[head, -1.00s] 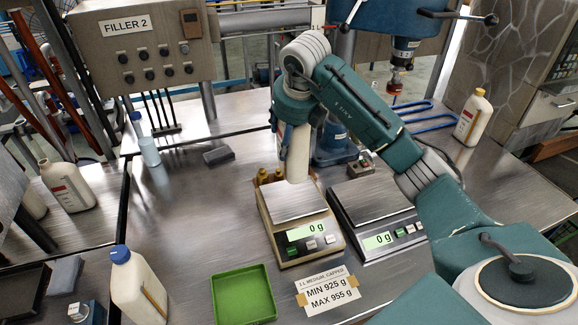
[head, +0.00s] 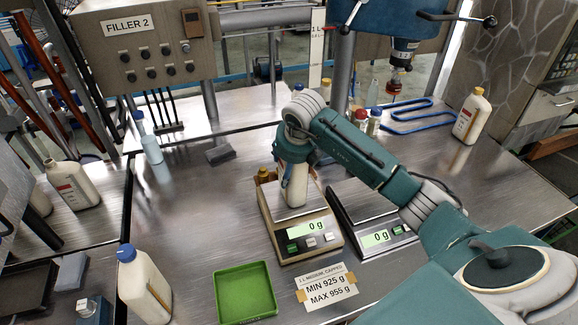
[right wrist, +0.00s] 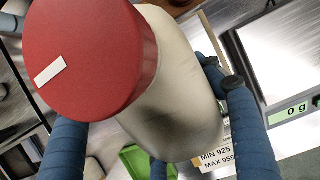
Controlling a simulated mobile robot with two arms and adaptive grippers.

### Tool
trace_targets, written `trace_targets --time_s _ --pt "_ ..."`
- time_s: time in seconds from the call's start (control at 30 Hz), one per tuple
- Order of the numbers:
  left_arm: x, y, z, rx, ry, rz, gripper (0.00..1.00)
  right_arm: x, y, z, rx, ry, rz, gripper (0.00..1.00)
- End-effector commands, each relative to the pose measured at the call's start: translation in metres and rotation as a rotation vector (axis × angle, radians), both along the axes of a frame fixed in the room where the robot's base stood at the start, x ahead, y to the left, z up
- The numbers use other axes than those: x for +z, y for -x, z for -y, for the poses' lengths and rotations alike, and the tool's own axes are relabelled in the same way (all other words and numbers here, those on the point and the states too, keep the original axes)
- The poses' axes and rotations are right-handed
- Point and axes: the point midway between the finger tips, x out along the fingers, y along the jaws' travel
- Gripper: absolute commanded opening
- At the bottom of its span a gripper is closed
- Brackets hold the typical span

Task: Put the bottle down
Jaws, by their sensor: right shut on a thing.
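My right gripper (head: 293,153) is shut on a pale bottle (head: 299,192) over the left scale (head: 294,236). The right wrist view shows the bottle's red cap (right wrist: 92,58) and cream body (right wrist: 178,85) between my blue fingers. In the head view the arm and gripper hide the bottle's upper part. The bottle looks upright, with its lower end at or just above the scale's plate; I cannot tell whether they touch. The scale's display reads 0 g. My left gripper is not in view.
A second scale (head: 377,238), also at 0 g, stands close on the right. A green tray (head: 246,292) and a weight-limit card (head: 325,287) lie in front. A blue-capped bottle (head: 144,287) stands front left. Another bottle (head: 471,117) stands far right. Bare table lies left of the scale.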

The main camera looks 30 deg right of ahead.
Motion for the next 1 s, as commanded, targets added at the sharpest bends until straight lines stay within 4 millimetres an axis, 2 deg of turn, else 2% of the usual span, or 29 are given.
trace_targets --time_s 0.17,0.2,0.27,0.67,0.77,1.0 --pt "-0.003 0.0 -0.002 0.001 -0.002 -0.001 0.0 0.0 -0.002 0.001 -0.001 0.001 0.007 0.09" --pt "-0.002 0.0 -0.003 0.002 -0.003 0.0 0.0 -0.002 0.0 0.0 0.0 0.0 0.0 0.72" --pt "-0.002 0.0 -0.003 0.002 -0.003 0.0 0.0 -0.002 0.0 0.0 0.0 0.0 0.0 0.84" --pt "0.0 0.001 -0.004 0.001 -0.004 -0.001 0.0 0.003 0.0 0.0 0.0 0.0 0.001 0.86" --pt "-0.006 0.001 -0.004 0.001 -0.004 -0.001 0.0 0.013 0.004 -0.001 0.0 0.0 0.004 0.86" --pt "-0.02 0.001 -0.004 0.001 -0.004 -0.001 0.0 0.06 0.023 -0.006 0.001 0.002 0.007 0.86"
